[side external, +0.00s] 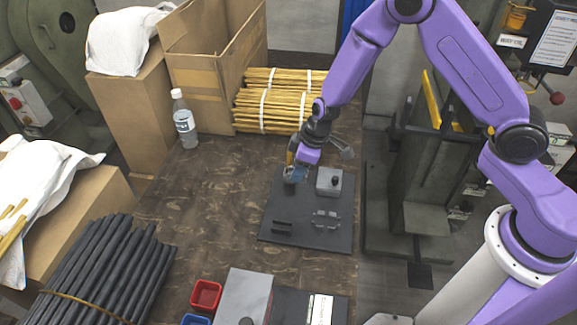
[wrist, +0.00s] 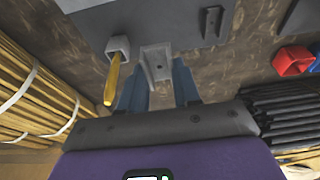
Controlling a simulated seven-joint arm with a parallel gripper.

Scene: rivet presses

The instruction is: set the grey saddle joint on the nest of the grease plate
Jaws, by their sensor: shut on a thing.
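The grey saddle joint (wrist: 157,62) is pale, with a small dark hole, and sits between the blue fingers of my gripper (wrist: 160,82) in the wrist view. My gripper is shut on it. In the side view my gripper (side external: 300,174) is low over the far left part of the dark grease plate (side external: 306,240), and I cannot make out the joint there. A dark piece with upright walls, seemingly the nest (side external: 282,227), stands on the near left of the plate. It also shows in the wrist view (wrist: 212,22).
A grey pot (wrist: 118,46) with a yellow handle (wrist: 111,84) stands close beside the joint. A grey block with a black knob (side external: 329,183) and a grey clamp-like fitting (side external: 326,219) are on the plate. Red bin (side external: 206,295), bottle (side external: 184,120) and yellow rods (side external: 262,108) lie around.

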